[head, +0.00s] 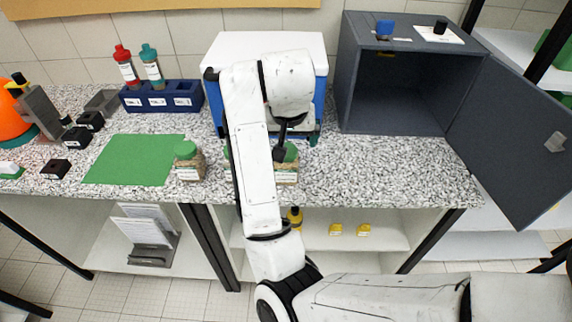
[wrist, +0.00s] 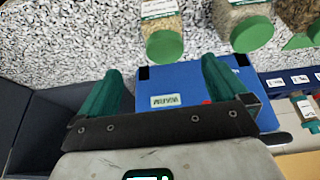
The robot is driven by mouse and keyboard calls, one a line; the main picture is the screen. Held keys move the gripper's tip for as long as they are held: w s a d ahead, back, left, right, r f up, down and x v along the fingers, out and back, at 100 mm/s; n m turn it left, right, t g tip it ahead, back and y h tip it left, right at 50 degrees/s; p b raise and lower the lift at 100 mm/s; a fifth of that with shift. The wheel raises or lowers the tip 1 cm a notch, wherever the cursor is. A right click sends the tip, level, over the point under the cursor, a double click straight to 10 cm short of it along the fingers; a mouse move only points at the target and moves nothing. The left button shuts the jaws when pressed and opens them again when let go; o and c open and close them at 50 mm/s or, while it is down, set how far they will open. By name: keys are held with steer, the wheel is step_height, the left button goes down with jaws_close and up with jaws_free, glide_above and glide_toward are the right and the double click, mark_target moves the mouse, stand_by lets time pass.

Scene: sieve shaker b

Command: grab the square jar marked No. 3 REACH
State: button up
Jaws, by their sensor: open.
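Jars with green lids and pale labels stand on the speckled counter. In the head view one jar (head: 188,162) is left of my arm, one (head: 287,168) is partly covered by my wrist, and another is mostly hidden behind my arm. The wrist view shows a jar with tan contents (wrist: 161,28), a jar with greyish contents (wrist: 242,24) and a darker jar (wrist: 298,14) at the top right. I cannot read their labels, so I cannot tell which is No. 3 REACH. My gripper (wrist: 160,66) is open and empty, its green fingers apart from the jars.
A blue and white machine (head: 318,65) stands behind my arm. An open grey cabinet (head: 395,95) is to the right, its door swung out. A blue rack (head: 160,97), a green mat (head: 133,158) and small black blocks are to the left. Counter right of the jars is clear.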

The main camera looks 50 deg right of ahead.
mark_target(289, 151)
steer(key=b+x, duration=0.3)
steer(key=x, duration=0.2)
steer(key=shift+f+b, duration=0.2)
steer(key=shift+b, duration=0.15)
steer(key=shift+a+p+x, duration=0.2)
steer(key=shift+x, duration=1.1)
steer(key=shift+a+p+x, duration=0.15)
steer(key=shift+x, duration=1.2)
steer(key=shift+w, duration=0.15)
steer(key=shift+c, duration=0.5)
steer(key=c, duration=1.3)
